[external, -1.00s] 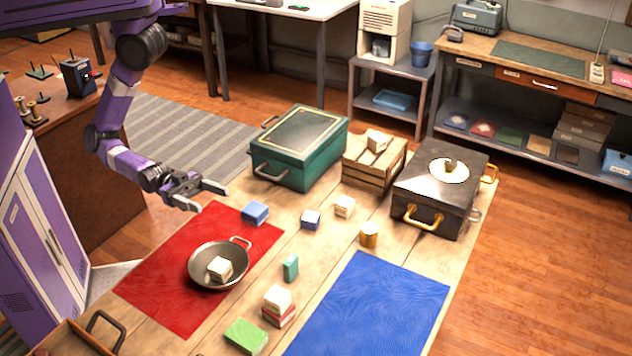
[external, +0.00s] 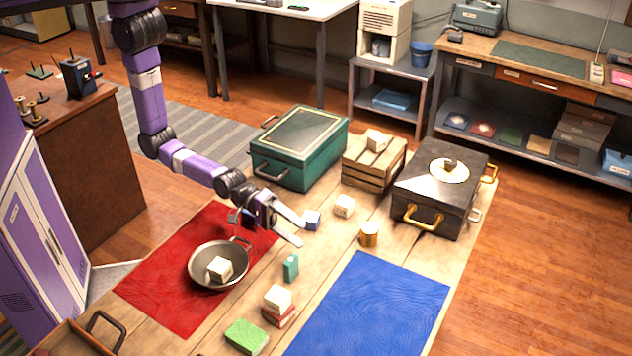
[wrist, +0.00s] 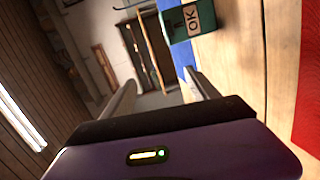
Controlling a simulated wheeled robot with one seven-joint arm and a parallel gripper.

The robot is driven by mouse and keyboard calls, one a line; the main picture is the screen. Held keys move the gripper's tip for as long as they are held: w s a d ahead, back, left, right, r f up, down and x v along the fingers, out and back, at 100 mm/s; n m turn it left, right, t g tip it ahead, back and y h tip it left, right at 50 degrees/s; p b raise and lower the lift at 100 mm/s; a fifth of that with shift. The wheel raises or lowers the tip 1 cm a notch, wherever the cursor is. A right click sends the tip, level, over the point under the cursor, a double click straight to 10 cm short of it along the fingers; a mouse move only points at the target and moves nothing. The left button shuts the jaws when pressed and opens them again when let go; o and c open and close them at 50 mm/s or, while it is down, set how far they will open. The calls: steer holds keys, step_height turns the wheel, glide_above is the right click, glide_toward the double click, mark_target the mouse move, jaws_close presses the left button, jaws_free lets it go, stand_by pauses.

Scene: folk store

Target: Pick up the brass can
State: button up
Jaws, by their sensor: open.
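The brass can (external: 369,234) is a small golden cylinder with a pale top. It stands upright on the wooden table, in front of the black chest and above the blue mat. My gripper (external: 297,230) is open and empty above the table, left of the can and apart from it. In the wrist view my two fingers (wrist: 160,92) are spread with nothing between them. I cannot make out the can in the wrist view.
A pan (external: 204,277) with a pale block sits on the red mat (external: 160,287). A wooden crate (external: 368,174), black chest (external: 425,205) and green box (external: 299,150) stand behind. The blue mat (external: 375,305) is bare.

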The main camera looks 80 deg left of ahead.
mark_target(370, 233)
steer(key=w+a+n, duration=0.1)
steer(key=w+n, duration=0.2)
steer(key=w, duration=0.1)
steer(key=w+a+f+n+y+p, duration=0.1)
steer(key=w+a+n, duration=0.1)
steer(key=w+n, duration=0.1)
steer(key=w+a+f+n+y+p, duration=0.1)
steer(key=w+a+n, duration=0.1)
steer(key=w+n, duration=0.2)
steer(key=shift+w+n, duration=0.35)
steer(key=shift+n, duration=0.25)
steer(key=w+n, duration=0.1)
steer(key=n, duration=0.1)
steer(key=w+f+n+p, duration=0.1)
steer(key=n, duration=0.2)
steer(key=w+n+y, duration=0.1)
steer(key=w+n, duration=0.1)
steer(key=shift+w+a+f, duration=0.1)
steer(key=shift+a+f, duration=0.05)
steer(key=shift+f, duration=0.05)
steer(key=shift+w+f+n+p, duration=0.1)
steer(key=shift+w+n+p, duration=0.15)
steer(key=shift+n, duration=0.45)
steer(key=shift+w+d+f+n, duration=0.3)
steer(key=shift+d+f, duration=0.05)
steer(key=shift+b+x, duration=1.35)
steer(key=shift+x, duration=2.1)
steer(key=c, duration=1.4)
steer(key=shift+r, duration=0.1)
jaws_close()
